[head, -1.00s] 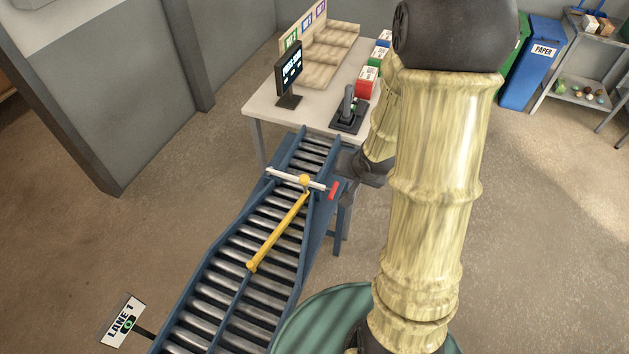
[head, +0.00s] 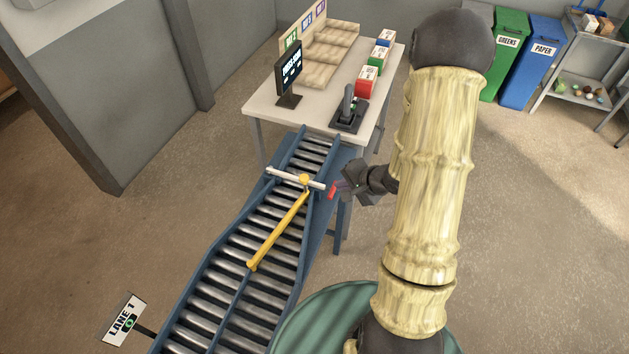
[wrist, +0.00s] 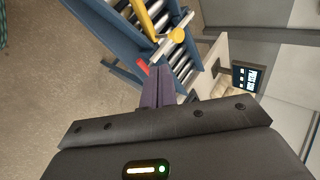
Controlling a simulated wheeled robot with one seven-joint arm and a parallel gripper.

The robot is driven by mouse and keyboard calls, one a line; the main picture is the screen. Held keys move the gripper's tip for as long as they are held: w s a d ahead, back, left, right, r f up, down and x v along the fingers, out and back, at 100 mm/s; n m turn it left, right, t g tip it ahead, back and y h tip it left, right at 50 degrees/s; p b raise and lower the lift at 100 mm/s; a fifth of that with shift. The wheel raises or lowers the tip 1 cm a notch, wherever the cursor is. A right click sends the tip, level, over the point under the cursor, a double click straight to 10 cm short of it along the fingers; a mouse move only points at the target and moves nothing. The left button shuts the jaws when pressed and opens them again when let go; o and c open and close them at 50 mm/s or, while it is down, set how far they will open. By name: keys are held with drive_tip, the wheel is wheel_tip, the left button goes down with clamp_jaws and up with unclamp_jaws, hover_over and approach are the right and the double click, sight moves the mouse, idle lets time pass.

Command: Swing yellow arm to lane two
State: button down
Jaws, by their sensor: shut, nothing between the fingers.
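The yellow arm (head: 277,232) lies along the roller conveyor (head: 235,285), running from a round yellow pivot (head: 304,179) down toward the lower left. A white crossbar (head: 285,173) passes through the pivot and ends in a red tip (head: 332,192) beyond the conveyor's right edge. My gripper (head: 340,187) is shut and empty, right beside the red tip. In the wrist view the closed fingers (wrist: 157,88) point toward the red tip (wrist: 142,67); I cannot tell whether they touch it. The yellow pivot (wrist: 177,34) shows beyond.
A "LANE 1" sign (head: 123,321) stands left of the conveyor's lower end. A white table (head: 320,117) behind holds a monitor (head: 289,72), a black joystick-like device (head: 349,109) and several coloured boxes. A green round surface (head: 320,315) is at the bottom.

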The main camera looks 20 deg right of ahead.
drive_tip(key=shift+w+a+r+p+x, duration=0.25)
drive_tip(key=shift+p+x, duration=0.3)
drive_tip(key=shift+x, duration=1.5)
drive_tip(key=shift+w+a+r+p+x, duration=0.15)
drive_tip(key=shift+w+r+p+x, duration=0.25)
drive_tip(key=shift+x, duration=1.6)
drive_tip(key=shift+w+a+r+p+x, duration=0.2)
drive_tip(key=shift+p+x, duration=0.45)
drive_tip(key=shift+x, duration=1.4)
